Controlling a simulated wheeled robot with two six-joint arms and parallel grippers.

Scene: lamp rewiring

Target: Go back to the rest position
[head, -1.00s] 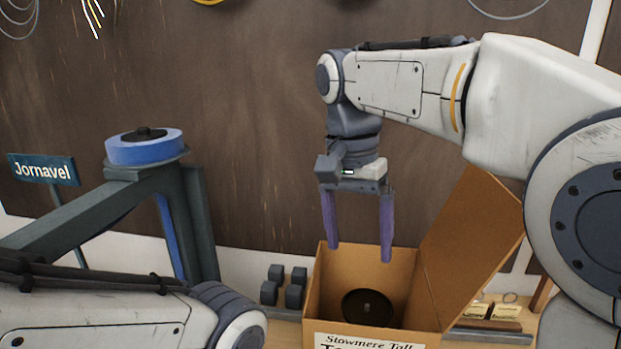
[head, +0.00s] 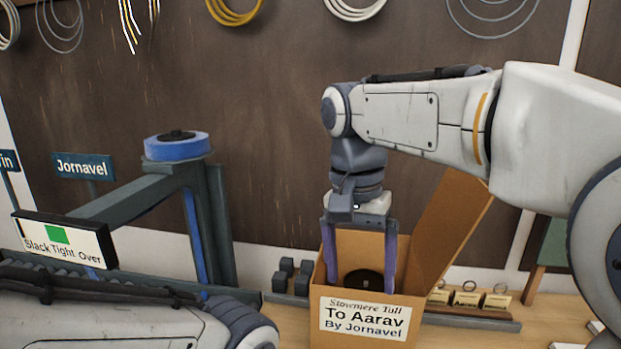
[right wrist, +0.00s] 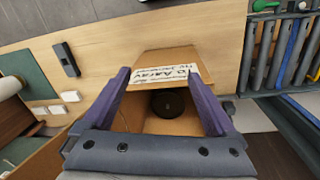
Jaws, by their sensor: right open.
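My right gripper (head: 360,286) points down at the open cardboard box (head: 322,300), its two purple fingers spread wide with nothing between them. In the head view the fingers overlap the box opening; I cannot tell how deep they reach. A round black object (head: 364,281) lies inside the box. In the right wrist view, the gripper (right wrist: 153,72) has the box and the black object (right wrist: 168,103) showing between its fingers. The box label (head: 364,318) reads "To Aarav By Jornavel". My left arm shows at the lower left, but its gripper is out of view.
A grey stand with a blue roll (head: 177,147) is at the left, by a "Jornavel" sign (head: 85,166) and a "Slack Tight Over" display (head: 62,240). Small dark blocks (head: 288,274) sit left of the box. Tagged items (head: 467,298) lie right. Cable coils (head: 232,10) hang behind.

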